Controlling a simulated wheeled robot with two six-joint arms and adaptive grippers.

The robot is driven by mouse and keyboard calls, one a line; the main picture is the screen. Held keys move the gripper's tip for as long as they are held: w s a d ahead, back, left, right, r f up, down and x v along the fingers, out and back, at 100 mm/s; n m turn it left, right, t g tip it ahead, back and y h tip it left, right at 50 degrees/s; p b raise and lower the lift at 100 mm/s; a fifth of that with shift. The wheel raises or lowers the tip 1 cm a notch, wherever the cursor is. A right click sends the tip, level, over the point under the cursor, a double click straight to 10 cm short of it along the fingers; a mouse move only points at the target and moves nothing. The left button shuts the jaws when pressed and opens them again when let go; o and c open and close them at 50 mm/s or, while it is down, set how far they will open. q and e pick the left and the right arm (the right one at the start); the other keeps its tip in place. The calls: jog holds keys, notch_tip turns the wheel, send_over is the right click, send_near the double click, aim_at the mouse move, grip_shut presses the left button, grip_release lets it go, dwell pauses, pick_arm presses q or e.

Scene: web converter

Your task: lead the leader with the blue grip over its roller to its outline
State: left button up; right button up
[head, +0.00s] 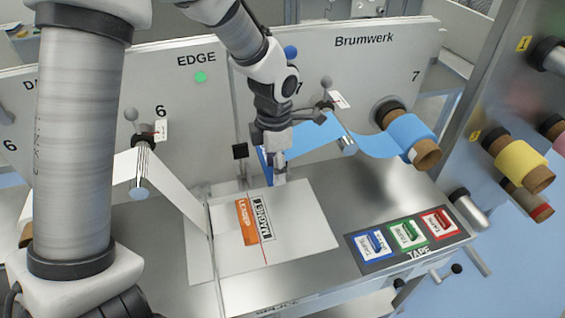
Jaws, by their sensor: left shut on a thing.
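My left gripper (275,169) points down in the middle of the head view, shut on the blue grip (264,158), which it mostly hides. The leader is a blue web (312,137) running right from the gripper over a metal roller (346,143) and on to a blue roll (408,132) on the panel marked 7. The gripper is left of the roller, above the far edge of a white plate (303,222). The plate carries an orange label reading LEADER (246,222) and a MAGNET label (265,219). I cannot make out the outline clearly. My right gripper is not in view.
A white web (180,192) runs from the left roller (140,172) down to the table. A tape tray (378,266) with blue, green and red holders sits front right. Yellow roll (520,163) and others stick out at right. The upright panel (215,110) stands behind.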

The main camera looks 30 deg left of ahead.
pick_arm(q)
jog(key=b, duration=1.9)
send_over(268, 234)
notch_tip(268, 234, down, 20)
jog(key=shift+w+a+f, duration=0.1)
jog(key=shift+f, duration=0.1)
jog(key=shift+f+b, duration=0.45)
jog(key=shift+f, duration=0.25)
jog(key=shift+f, duration=0.1)
jog(key=shift+f+b, duration=0.2)
jog(key=shift+b, duration=0.2)
jog(key=o, duration=1.3)
notch_tip(268, 234, up, 12)
